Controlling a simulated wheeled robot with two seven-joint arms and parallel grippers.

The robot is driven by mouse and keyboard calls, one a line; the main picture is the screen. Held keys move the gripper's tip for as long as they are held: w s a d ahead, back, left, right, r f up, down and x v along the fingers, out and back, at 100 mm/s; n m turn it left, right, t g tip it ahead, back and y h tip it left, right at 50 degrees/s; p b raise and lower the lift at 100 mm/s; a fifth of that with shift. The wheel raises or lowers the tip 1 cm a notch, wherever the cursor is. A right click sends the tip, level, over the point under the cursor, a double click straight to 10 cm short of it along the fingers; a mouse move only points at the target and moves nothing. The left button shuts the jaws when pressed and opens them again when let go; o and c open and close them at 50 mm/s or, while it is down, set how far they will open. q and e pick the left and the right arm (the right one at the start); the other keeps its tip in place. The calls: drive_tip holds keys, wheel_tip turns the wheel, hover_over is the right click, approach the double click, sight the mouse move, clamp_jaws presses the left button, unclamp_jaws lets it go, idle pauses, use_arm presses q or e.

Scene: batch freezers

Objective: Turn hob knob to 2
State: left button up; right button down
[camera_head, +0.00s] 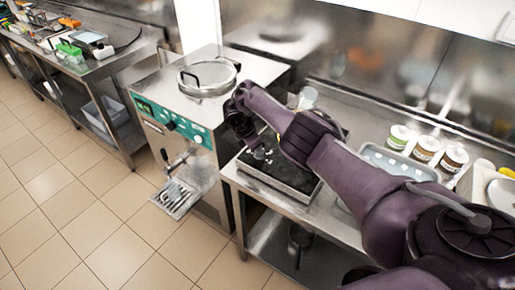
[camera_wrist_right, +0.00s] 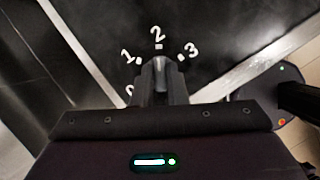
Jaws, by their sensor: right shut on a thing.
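The hob (camera_head: 284,180) is a low black unit on the steel counter, right of the freezer machine. My right gripper (camera_head: 257,153) reaches down over its front part. In the right wrist view my gripper (camera_wrist_right: 160,88) is shut on the hob knob (camera_wrist_right: 160,66), a small grey piece between the fingertips. White numbers 1, 2 and 3 stand around the knob, with 2 straight above it; a 0 is partly hidden by the left finger. The knob's top end seems to face 2, but its pointer is mostly covered by the fingers. My left gripper is out of view.
A batch freezer (camera_head: 160,100) with a teal panel and round lid stands left of the hob. Several jars (camera_head: 425,150) and a grey tray (camera_head: 385,160) are on the counter to the right. The tiled floor in front is clear.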

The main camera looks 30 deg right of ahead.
drive_tip(key=shift+w+d+r, duration=0.1)
drive_tip(key=shift+r, duration=0.05)
drive_tip(key=c, duration=1.4)
unclamp_jaws()
drive_tip(key=shift+c, duration=0.2)
drive_tip(key=v, duration=0.7)
drive_tip(key=shift+r, duration=0.3)
